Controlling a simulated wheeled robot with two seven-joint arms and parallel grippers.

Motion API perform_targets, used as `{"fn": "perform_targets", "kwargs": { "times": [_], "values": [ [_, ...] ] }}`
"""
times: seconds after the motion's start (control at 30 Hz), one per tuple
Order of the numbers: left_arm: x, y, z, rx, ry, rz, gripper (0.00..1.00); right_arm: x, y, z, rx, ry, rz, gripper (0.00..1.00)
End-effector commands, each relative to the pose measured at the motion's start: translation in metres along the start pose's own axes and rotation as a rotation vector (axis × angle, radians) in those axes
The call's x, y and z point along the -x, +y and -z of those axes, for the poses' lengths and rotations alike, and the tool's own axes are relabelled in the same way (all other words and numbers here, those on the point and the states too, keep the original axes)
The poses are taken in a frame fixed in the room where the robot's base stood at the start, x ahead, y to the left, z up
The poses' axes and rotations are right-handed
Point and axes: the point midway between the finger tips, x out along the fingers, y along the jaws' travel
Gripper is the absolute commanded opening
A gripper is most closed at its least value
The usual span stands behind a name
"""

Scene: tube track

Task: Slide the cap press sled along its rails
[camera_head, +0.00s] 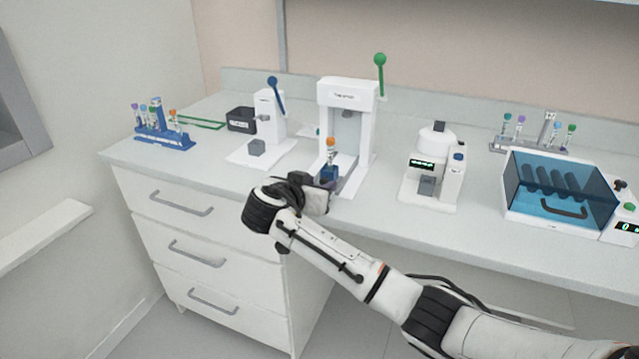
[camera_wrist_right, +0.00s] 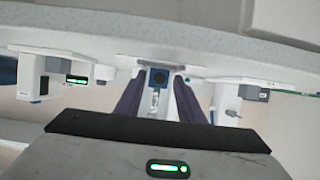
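The cap press (camera_head: 346,95) is a white frame with a green-knobbed lever, standing on the bench. Its sled (camera_head: 329,172) is a small blue block at the front of the rails, with an orange-capped tube (camera_head: 331,150) standing in it. My right gripper (camera_head: 322,189) is at the front of the rails, close to the sled. In the right wrist view, its dark fingers (camera_wrist_right: 160,82) are spread on either side of the blue sled (camera_wrist_right: 157,77), apparently with small gaps. Contact cannot be told. My left gripper is not in view.
A white device with a blue lever (camera_head: 272,115) stands left of the press. A white round-topped machine (camera_head: 433,165) stands to its right. A blue tube rack (camera_head: 165,138) is far left; a blue-lidded box (camera_head: 560,190) is far right.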

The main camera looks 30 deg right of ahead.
Motion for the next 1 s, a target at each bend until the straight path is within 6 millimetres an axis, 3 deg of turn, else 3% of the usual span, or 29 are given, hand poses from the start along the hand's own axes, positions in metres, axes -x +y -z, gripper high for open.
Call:
{"fn": "perform_targets", "kwargs": {
  "times": [0.37,0.8,1.0],
  "values": [
    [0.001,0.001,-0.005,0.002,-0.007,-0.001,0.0,0.007,0.0,0.001,-0.002,0.002,0.001,0.35],
    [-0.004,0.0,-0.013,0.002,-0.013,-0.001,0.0,0.086,-0.001,0.0,-0.003,0.001,0.003,0.35],
    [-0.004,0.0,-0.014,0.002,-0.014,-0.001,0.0,0.101,0.0,0.0,-0.001,0.001,0.0,0.35]
  ]
}}
